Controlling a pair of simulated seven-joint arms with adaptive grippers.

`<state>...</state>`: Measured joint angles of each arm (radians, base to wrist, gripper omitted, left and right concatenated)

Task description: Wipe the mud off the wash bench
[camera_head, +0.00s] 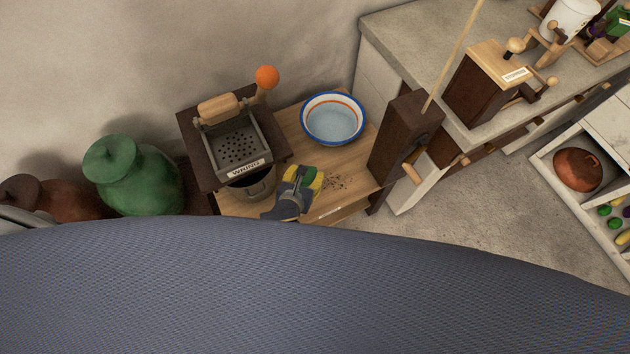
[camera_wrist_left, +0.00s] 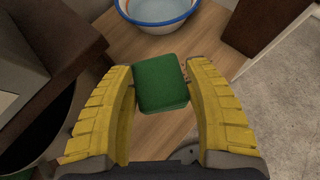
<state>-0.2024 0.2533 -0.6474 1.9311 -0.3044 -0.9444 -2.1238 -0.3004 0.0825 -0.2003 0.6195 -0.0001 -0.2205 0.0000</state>
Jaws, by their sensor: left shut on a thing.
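The wooden wash bench (camera_head: 353,158) stands against the wall. Mud (camera_head: 338,183) lies as dark specks on its top, right of my left gripper. My left gripper (camera_head: 303,180), with yellow fingers, is over the front middle of the bench, just left of the specks. It is shut on a green block (camera_wrist_left: 160,84) that looks like a sponge, gripped by its two sides in the left wrist view. Whether the block touches the bench top I cannot tell. The block hides part of the bench beneath it. My right gripper is not in view.
A blue-rimmed basin of water (camera_head: 333,119) stands at the back of the bench. A dark wringer box (camera_head: 236,150) with an orange knob (camera_head: 267,77) is at the left. A dark wooden post (camera_head: 402,139) borders the right end. A green jar (camera_head: 137,180) stands farther left.

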